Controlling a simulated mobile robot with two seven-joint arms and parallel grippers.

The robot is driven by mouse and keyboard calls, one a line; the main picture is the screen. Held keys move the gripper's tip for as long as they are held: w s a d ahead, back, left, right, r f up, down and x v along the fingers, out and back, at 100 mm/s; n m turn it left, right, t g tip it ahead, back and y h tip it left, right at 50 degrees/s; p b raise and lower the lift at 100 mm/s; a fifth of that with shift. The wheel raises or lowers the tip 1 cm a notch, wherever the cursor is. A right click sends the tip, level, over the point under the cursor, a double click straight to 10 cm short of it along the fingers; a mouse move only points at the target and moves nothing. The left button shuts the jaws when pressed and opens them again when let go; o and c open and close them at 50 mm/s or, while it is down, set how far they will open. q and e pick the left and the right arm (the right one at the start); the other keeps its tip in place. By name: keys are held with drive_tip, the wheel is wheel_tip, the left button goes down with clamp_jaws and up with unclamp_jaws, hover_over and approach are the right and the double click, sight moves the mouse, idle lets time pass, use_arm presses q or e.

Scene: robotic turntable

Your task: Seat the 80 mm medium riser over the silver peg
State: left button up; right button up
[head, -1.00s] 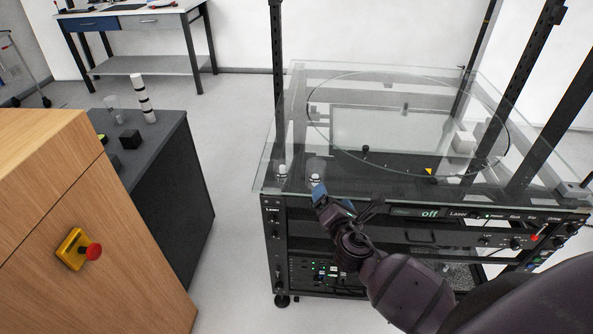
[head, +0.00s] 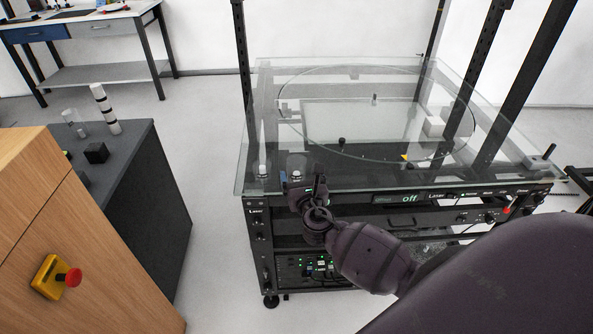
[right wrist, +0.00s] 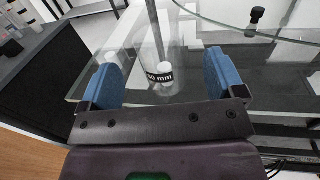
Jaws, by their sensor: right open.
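In the head view my right gripper (head: 304,187) is at the front left of the glass top, at a small white-topped piece (head: 296,173). A similar small piece (head: 263,168) stands to its left. I cannot single out the silver peg. My left gripper is not in view.
The glass top (head: 345,178) rests on a black rack with upright posts. Open floor lies between counter and rack.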

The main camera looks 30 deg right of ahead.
sight(299, 171)
drive_tip(key=shift+x, duration=2.75)
drive_tip(key=shift+f, duration=0.15)
drive_tip(key=shift+c, duration=0.4)
drive_tip(key=c, duration=1.1)
